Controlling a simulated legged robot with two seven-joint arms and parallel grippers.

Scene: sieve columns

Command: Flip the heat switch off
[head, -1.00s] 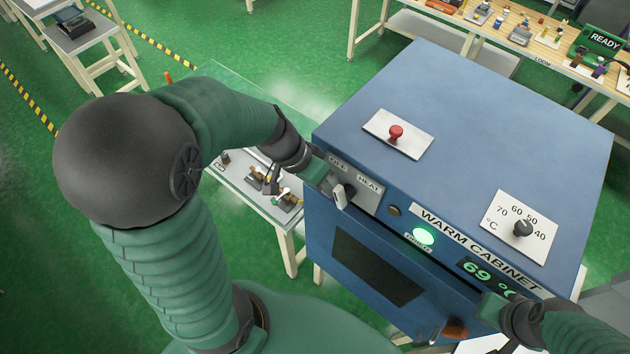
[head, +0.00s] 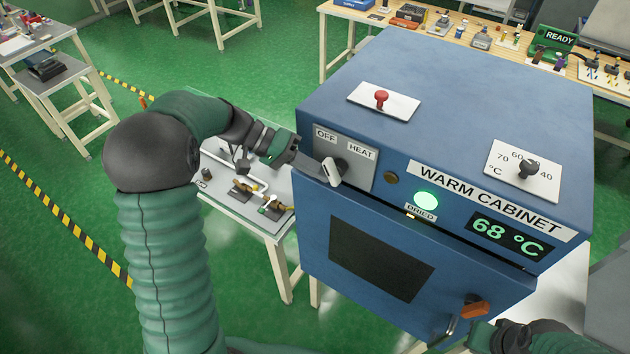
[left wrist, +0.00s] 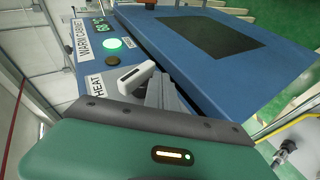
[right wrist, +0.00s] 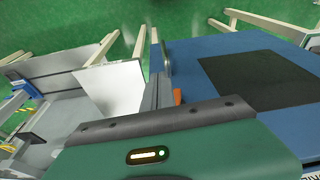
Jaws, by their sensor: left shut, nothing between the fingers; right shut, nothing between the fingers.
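The heat switch (head: 331,172) is a lever with a pale end on a grey plate (head: 363,177) labelled OFF and HEAT, on the blue warm cabinet's upper left front. Its pale end sticks out below the OFF label; I cannot tell its setting for sure. My left gripper (head: 308,163) is shut and empty, just left of the lever. In the left wrist view the shut fingers (left wrist: 160,92) are close beside the pale lever (left wrist: 136,73); contact is unclear. My right gripper (head: 474,338) is shut, low by the cabinet door's orange handle (head: 473,309); its fingers (right wrist: 155,95) show in the right wrist view.
The cabinet (head: 450,110) has a red knob (head: 381,98) and a temperature dial (head: 529,168) on top, a lit green DRIED lamp (head: 426,201) and a display (head: 503,236) reading 68 °C. A small table (head: 240,208) with fittings stands behind the left gripper.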

